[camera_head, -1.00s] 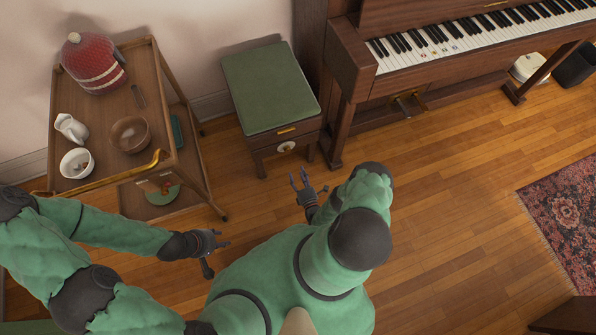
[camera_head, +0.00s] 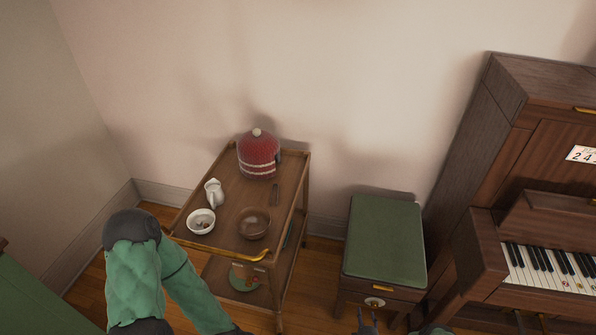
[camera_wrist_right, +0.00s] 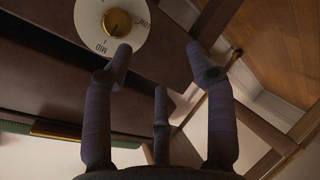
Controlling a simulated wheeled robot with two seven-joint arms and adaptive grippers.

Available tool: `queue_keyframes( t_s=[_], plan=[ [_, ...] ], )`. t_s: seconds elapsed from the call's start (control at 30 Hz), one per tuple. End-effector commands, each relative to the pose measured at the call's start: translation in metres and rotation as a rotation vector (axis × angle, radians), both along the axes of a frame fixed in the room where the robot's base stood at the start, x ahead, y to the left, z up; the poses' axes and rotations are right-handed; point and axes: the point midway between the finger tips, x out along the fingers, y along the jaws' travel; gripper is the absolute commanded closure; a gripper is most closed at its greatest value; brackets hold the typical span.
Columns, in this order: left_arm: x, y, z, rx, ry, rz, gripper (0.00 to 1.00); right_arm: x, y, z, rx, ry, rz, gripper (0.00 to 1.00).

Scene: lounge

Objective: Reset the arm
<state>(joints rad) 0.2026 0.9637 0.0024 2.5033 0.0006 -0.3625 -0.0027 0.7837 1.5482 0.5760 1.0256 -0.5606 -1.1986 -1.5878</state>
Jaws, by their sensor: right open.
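My right gripper (camera_head: 367,322) shows small at the bottom edge of the head view, in front of the green-topped stool. In the right wrist view my right gripper (camera_wrist_right: 158,62) has its dark fingers spread, with nothing between them. A white dial with a brass knob (camera_wrist_right: 117,23) is just beyond the left finger; it also shows on the stool's front in the head view (camera_head: 375,302). My left arm (camera_head: 140,280) comes in at the lower left in front of the trolley; its gripper is cut off by the bottom edge.
A wooden trolley (camera_head: 228,238) holds a red knitted cosy (camera_head: 258,155), a white jug (camera_head: 213,193), a white bowl (camera_head: 201,222) and a brown bowl (camera_head: 254,223). The green-topped stool (camera_head: 385,240) stands between the trolley and the piano (camera_head: 490,200). Wall is behind them.

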Motion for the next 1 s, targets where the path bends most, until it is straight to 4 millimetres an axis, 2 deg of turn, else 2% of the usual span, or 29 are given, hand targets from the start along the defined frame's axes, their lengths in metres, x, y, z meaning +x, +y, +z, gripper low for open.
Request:
queue_keyframes(
  t_s=[0.03, 0.1, 0.23, 0.33, 0.47, 0.67, 0.8, 0.9, 1.0],
  plan=[
    [0.000, 0.000, 0.005, 0.000, 0.000, 0.000, 0.60, 0.007, 0.008, 0.013, 0.084, 0.041, -0.008, 0.44],
    [0.000, 0.000, 0.009, 0.000, 0.000, 0.000, 0.60, 0.010, 0.019, 0.024, 0.207, 0.107, -0.034, 0.44],
    [0.000, 0.000, 0.015, 0.000, 0.000, 0.000, 0.60, 0.008, 0.044, 0.051, 0.421, 0.242, -0.101, 0.44],
    [0.000, 0.000, 0.021, 0.000, 0.000, 0.000, 0.60, 0.000, 0.063, 0.075, 0.569, 0.353, -0.169, 0.44],
    [0.000, 0.000, 0.027, 0.000, 0.000, 0.000, 0.60, -0.020, 0.090, 0.112, 0.742, 0.506, -0.280, 0.44],
    [0.000, 0.000, 0.037, 0.000, 0.000, 0.000, 0.60, -0.072, 0.130, 0.178, 0.950, 0.746, -0.505, 0.44],
    [0.000, 0.000, 0.044, 0.000, 0.000, 0.000, 0.60, -0.121, 0.152, 0.228, 1.047, 0.901, -0.697, 0.44],
    [0.000, 0.000, 0.048, 0.000, 0.000, 0.000, 0.60, -0.155, 0.164, 0.259, 1.085, 0.988, -0.827, 0.44],
    [0.000, 0.000, 0.050, 0.000, 0.000, 0.000, 0.60, -0.182, 0.171, 0.281, 1.105, 1.046, -0.931, 0.44]
  ],
)
